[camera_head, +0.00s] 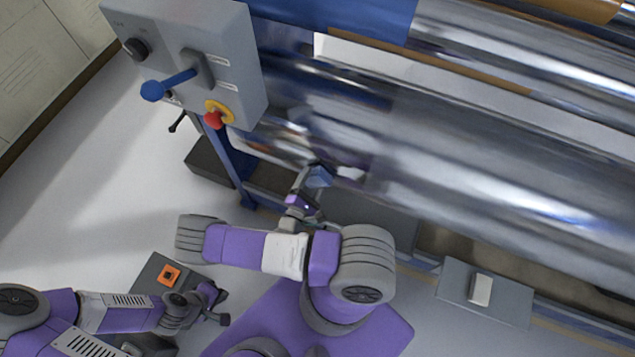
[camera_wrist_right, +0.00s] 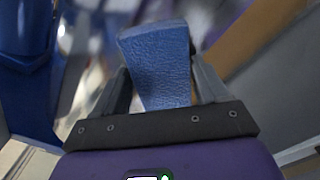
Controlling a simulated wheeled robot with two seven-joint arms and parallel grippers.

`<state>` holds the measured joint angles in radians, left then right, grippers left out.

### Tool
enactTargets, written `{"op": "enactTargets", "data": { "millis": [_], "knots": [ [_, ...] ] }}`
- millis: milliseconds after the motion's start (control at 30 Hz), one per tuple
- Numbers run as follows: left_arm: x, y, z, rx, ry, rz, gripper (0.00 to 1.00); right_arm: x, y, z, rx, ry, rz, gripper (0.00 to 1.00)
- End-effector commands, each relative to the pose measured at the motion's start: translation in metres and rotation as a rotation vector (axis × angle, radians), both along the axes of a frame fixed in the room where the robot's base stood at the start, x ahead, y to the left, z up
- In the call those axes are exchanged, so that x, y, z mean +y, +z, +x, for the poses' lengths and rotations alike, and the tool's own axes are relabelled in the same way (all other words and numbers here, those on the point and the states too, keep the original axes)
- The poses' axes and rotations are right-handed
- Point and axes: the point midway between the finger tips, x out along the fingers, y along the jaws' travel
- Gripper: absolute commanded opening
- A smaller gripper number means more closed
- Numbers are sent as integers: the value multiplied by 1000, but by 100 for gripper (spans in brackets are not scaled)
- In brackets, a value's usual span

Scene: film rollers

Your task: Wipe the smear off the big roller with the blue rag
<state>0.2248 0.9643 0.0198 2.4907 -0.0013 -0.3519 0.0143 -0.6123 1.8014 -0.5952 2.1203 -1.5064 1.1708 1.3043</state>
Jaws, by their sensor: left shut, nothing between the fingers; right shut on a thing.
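The big roller (camera_head: 470,170) is a shiny metal cylinder running diagonally across the right of the head view. My right gripper (camera_head: 314,184) is shut on the blue rag (camera_head: 319,176), close to the lower left part of the roller. I cannot tell whether the rag touches the roller. In the right wrist view the rag (camera_wrist_right: 158,65) stands up between the fingers of my right gripper (camera_wrist_right: 160,92). My left gripper (camera_head: 220,305) is shut and empty at the lower left, away from the roller. I cannot make out the smear among the reflections.
A grey control box (camera_head: 190,60) with a blue lever (camera_head: 168,84) and a red button (camera_head: 213,118) stands on a blue post left of the rollers. A grey plate with a white switch (camera_head: 481,290) lies at the lower right. Pale floor (camera_head: 90,200) is clear at left.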

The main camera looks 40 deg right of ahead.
Motion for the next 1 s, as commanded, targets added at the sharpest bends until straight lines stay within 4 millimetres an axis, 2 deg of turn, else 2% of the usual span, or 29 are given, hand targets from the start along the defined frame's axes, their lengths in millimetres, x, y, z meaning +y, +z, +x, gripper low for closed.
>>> {"op": "enactTargets", "data": {
  "millis": [100, 367, 700, 1000],
  "knots": [
    [0, -2, 0, 0, 0, 0, 0, 5, -1, 9, -3, 0, 1, 49],
    [0, -3, 0, 0, 0, 0, 0, 8, 0, 18, -2, 0, 1, 49],
    [0, -9, 0, 0, 0, 0, 0, 17, -1, 44, -3, 1, 1, 49],
    [0, -13, 0, 0, 0, 0, 0, 21, 0, 56, -5, 2, 1, 49]
  ]
}}
